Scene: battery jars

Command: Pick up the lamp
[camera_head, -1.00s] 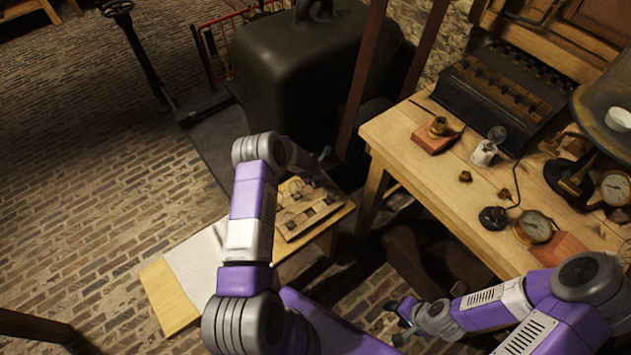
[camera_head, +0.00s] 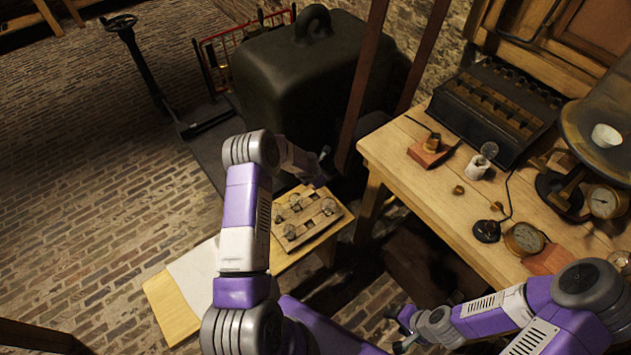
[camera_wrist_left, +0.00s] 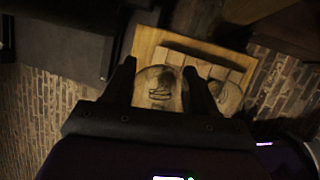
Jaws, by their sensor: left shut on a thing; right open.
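A wooden rack (camera_head: 308,228) holding several round glass lamps (camera_head: 329,206) stands on a low wooden table. My left gripper (camera_head: 323,165) is above the far end of the rack, partly hidden by its own arm in the head view. In the left wrist view, its two fingers (camera_wrist_left: 158,85) are on either side of a round clear glass lamp (camera_wrist_left: 156,92) with a dark loop inside. The rack (camera_wrist_left: 190,57) shows behind it. My right gripper (camera_head: 398,330) is open and empty, low in front of the workbench.
A workbench (camera_head: 425,190) on the right carries a white holder with a glass bulb (camera_head: 480,162), a dark battery box (camera_head: 495,105) and brass gauges (camera_head: 525,239). A large dark bell-shaped weight (camera_head: 300,85) stands behind the low table (camera_head: 170,310). The brick floor at left is open.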

